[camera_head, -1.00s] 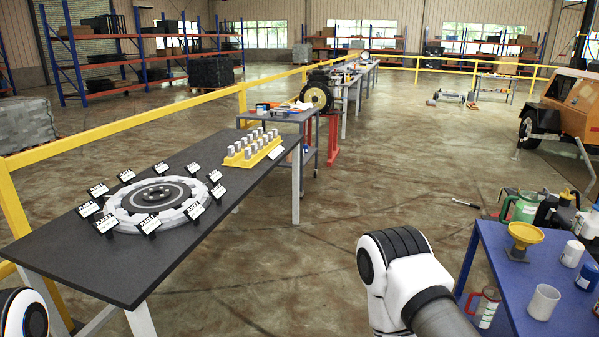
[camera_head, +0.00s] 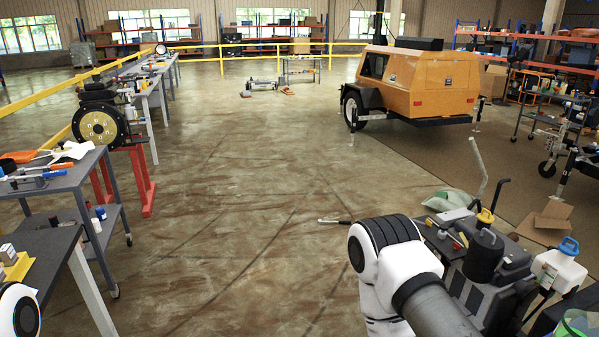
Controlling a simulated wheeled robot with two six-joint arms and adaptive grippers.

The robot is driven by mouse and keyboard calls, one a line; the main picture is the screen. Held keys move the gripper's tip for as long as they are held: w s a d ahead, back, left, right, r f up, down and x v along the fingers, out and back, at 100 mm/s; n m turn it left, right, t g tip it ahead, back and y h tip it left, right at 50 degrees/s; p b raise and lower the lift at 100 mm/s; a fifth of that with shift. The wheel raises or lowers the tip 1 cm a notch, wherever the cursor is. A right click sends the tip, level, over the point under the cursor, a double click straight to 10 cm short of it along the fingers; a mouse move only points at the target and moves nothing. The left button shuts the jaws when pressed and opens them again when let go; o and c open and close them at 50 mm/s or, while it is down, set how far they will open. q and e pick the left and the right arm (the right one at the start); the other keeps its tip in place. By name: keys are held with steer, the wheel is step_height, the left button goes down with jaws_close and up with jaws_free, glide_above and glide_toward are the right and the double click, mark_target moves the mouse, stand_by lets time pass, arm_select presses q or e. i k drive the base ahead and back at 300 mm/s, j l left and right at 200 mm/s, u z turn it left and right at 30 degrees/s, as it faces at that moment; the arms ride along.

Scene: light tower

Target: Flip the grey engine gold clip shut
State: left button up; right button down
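A dark engine (camera_head: 100,120) with a round black-and-gold face sits on a red stand at the left. Another dark grey and black machine (camera_head: 490,262) stands at the lower right, partly cut off by the frame. I cannot tell which of the two is the grey engine. No gold clip can be made out on either. My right arm shows as white and grey links at the bottom centre-right, and a bit of my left arm shows at the lower left corner. Neither gripper is in view.
A tool cart (camera_head: 62,185) and a dark table (camera_head: 45,255) stand at the left. An orange trailer (camera_head: 418,82) stands at the back right. The middle floor (camera_head: 250,200) is mostly clear.

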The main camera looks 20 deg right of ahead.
mark_target(462, 235)
steer(key=i+z, duration=0.1)
steer(key=i, duration=0.5)
steer(key=i+z, duration=0.1)
steer(key=i, duration=0.45)
steer(key=i+j+z, duration=0.1)
steer(key=i, duration=0.5)
steer(key=i+j+z, duration=0.1)
steer(key=i, duration=0.45)
steer(key=i+j+z, duration=0.1)
steer(key=i, duration=0.5)
steer(key=i+j+z, duration=0.1)
steer(key=i+j, duration=0.2)
steer(key=i, duration=0.25)
steer(key=i+z, duration=0.45)
steer(key=i+j+z, duration=0.15)
steer(key=i+z, duration=0.3)
steer(key=i+j+z, duration=0.25)
steer(key=z, duration=0.2)
steer(key=i+j+z, duration=0.3)
steer(key=z, duration=0.15)
steer(key=i+j+z, duration=0.2)
steer(key=j+z, duration=0.35)
steer(key=z, duration=1.55)
